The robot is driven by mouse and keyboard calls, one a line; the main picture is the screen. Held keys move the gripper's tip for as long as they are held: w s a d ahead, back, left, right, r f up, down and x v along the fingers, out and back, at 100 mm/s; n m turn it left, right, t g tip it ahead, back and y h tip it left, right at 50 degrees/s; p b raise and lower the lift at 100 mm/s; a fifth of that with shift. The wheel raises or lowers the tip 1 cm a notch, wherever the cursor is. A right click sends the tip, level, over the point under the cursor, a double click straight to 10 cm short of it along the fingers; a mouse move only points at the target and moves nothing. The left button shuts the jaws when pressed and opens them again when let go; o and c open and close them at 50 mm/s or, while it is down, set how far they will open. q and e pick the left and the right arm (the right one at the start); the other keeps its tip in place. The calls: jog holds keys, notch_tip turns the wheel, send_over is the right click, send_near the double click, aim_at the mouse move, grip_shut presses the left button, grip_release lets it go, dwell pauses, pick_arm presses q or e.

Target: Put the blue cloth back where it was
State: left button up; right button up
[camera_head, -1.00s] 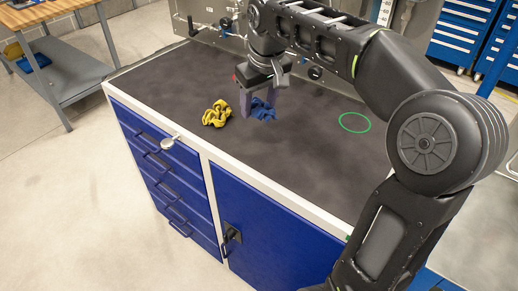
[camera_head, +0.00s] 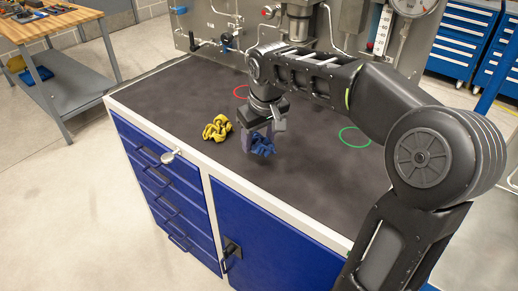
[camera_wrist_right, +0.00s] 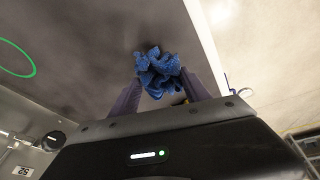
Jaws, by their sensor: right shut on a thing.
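The crumpled blue cloth (camera_head: 262,145) is between the fingers of my right gripper (camera_head: 257,140), over the dark worktop near the yellow cloth. In the right wrist view the blue cloth (camera_wrist_right: 160,72) is pinched between the two fingertips. My right gripper is shut on it; I cannot tell how far it hangs above the worktop. A crumpled yellow cloth (camera_head: 217,128) lies on the worktop just left of the gripper. A green ring (camera_head: 355,137) is marked to the right and a red ring (camera_head: 241,92) behind the gripper. My left gripper is not in view.
The dark worktop (camera_head: 300,195) tops a blue cabinet and is clear in front of the gripper. Pipes and valves (camera_head: 228,37) line its back edge. A wooden bench (camera_head: 50,22) stands far left.

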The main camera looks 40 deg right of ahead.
jog(key=shift+f, duration=1.85)
jog(key=shift+f, duration=0.15)
jog(key=o, duration=1.3)
jog(key=shift+r, duration=0.6)
jog(key=v, duration=1.1)
jog(key=shift+s, duration=0.25)
